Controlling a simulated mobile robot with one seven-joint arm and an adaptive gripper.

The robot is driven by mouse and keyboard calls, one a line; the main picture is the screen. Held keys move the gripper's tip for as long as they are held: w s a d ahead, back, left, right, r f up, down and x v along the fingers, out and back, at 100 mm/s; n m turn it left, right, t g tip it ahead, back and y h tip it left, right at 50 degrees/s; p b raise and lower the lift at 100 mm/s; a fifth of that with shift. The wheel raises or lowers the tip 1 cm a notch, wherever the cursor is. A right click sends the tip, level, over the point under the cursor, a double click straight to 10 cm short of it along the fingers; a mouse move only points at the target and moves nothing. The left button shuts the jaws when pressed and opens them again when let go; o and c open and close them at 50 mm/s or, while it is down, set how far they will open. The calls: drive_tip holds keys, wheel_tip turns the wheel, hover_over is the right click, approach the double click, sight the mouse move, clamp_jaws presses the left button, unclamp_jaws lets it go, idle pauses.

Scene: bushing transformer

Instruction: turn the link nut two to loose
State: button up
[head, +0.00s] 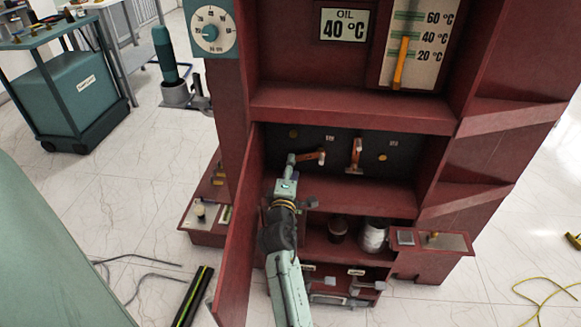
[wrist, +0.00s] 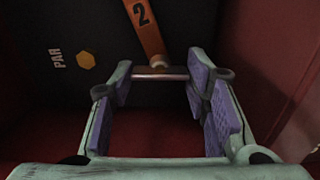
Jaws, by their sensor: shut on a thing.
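The orange link marked 2 (wrist: 143,27) slants down across a dark panel in the wrist view, and its lower end meets a round brown nut (wrist: 158,61). A pale metal crossbar (wrist: 160,74) lies just in front of the nut. My gripper (wrist: 160,82) has purple pads and its fingertips are at the two ends of this bar, shut on the link nut. In the head view my gripper (head: 290,160) reaches into the cabinet recess at the left orange link (head: 314,156). The nut itself is hidden there by my gripper.
A second orange link (head: 355,156) hangs to the right on the dark panel. The red cabinet door (head: 240,240) stands open left of my arm. A yellow hexagon (wrist: 87,60) is beside the "PAR" label.

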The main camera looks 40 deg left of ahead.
idle(0.4)
drive_tip(key=o, duration=1.2)
drive_tip(key=shift+c, duration=0.2)
drive_tip(key=v, duration=1.2)
